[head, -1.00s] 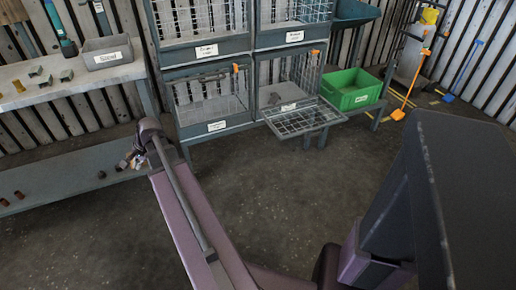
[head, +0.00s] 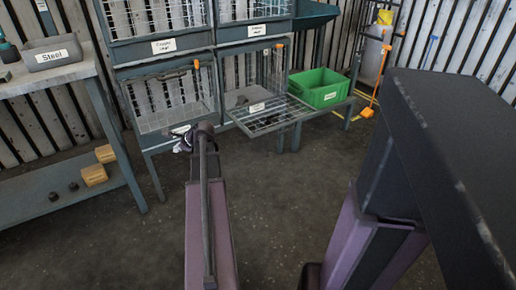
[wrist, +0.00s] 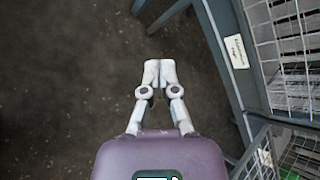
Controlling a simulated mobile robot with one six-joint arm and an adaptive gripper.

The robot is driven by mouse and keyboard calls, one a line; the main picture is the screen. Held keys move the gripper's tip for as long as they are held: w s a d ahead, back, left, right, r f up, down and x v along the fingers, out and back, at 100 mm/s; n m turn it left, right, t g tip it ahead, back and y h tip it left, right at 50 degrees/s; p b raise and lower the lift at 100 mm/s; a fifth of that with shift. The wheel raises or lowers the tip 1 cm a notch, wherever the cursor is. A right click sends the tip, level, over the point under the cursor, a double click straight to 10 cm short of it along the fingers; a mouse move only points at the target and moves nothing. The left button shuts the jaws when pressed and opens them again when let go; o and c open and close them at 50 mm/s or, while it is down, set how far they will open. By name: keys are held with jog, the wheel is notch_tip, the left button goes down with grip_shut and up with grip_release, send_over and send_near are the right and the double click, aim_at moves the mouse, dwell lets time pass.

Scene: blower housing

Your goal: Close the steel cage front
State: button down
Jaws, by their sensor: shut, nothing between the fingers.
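The cage with its front down is the lower right one of the rack; its label (head: 257,107) is too small to read. Its mesh front (head: 268,121) hangs open, folded forward and roughly level. In the wrist view part of a mesh front (wrist: 264,160) shows at the lower right. My gripper (head: 182,140) is in front of the lower left cage, left of the open front and apart from it. The wrist view shows its fingertips together (wrist: 159,66), empty, over bare floor.
The lower left cage (head: 170,100) is shut. A green crate (head: 320,88) stands right of the open front. A shelf table with a grey bin labelled Steel (head: 52,55) is at the left. The floor (head: 285,190) in front is clear.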

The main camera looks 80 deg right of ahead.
jog(key=s+d+f+m+h+b, duration=0.2)
jog(key=s+d+m+b, duration=0.3)
jog(key=s, duration=0.6)
jog(key=s+d+f+m+h+b, duration=0.3)
jog(key=s+d, duration=0.4)
jog(key=s, duration=0.4)
jog(key=s+d+f+m+h+b, duration=0.2)
jog(key=s+d+f+m+b, duration=0.4)
jog(key=s, duration=0.5)
jog(key=shift+s+m+g+h+b, duration=0.3)
jog(key=shift+h+b, duration=0.1)
jog(key=shift+b, duration=0.15)
jog(key=shift+w+d+f, duration=0.15)
jog(key=w+d, duration=0.6)
jog(key=d, duration=0.1)
jog(key=shift+r, duration=0.25)
jog(key=shift+w+a+r+p, duration=0.1)
jog(key=shift+w+r+p, duration=0.1)
jog(key=shift+p, duration=0.2)
